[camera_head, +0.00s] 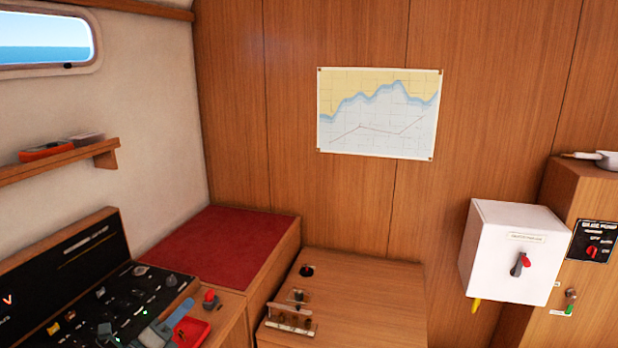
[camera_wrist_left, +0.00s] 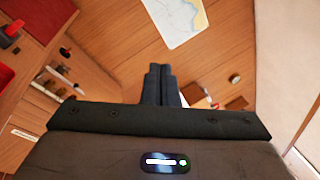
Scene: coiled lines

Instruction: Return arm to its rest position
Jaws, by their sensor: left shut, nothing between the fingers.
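My left gripper (camera_wrist_left: 160,70) shows in the left wrist view. Its two dark fingers are shut against each other with nothing between them. They point into the cabin over the wooden panelling, clear of any object. In the head view I cannot clearly make out this gripper among the grey shapes at the lower left edge. My right gripper is not in view.
A wooden locker top (camera_head: 370,290) carries a small rack (camera_head: 290,320). A dark panel (camera_head: 125,290) and a red tray (camera_head: 192,332) are at lower left. A white box (camera_head: 512,250) stands out at right. A chart (camera_head: 378,112) hangs behind.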

